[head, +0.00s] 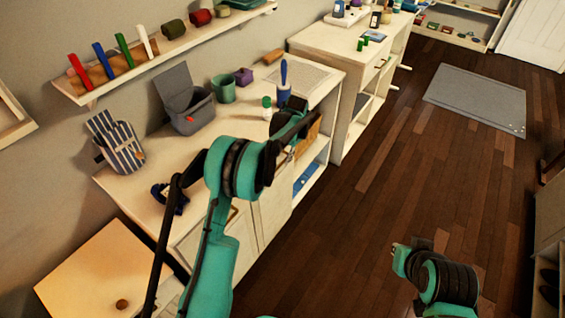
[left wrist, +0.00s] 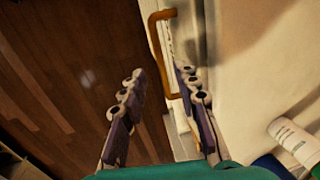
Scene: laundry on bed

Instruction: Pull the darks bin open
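In the left wrist view, an orange-brown bar handle (left wrist: 154,48) stands out from the edge of a pale cabinet front. I take it for the darks bin's handle, but no label is readable. My left gripper (left wrist: 160,98) is open and empty. Its two dark fingers point toward the handle, which lies ahead of the gap between them and appears apart from them. In the head view, my left gripper (head: 293,130) is at the front edge of the pale counter, and my arm hides much of the cabinet front.
The counter (head: 235,135) holds a grey open box (head: 186,110), a green mug (head: 224,90), a white bottle (head: 267,108) and a blue-handled brush (head: 284,82). The dark wood floor (head: 375,200) before the cabinets is clear up to a grey mat (head: 475,98).

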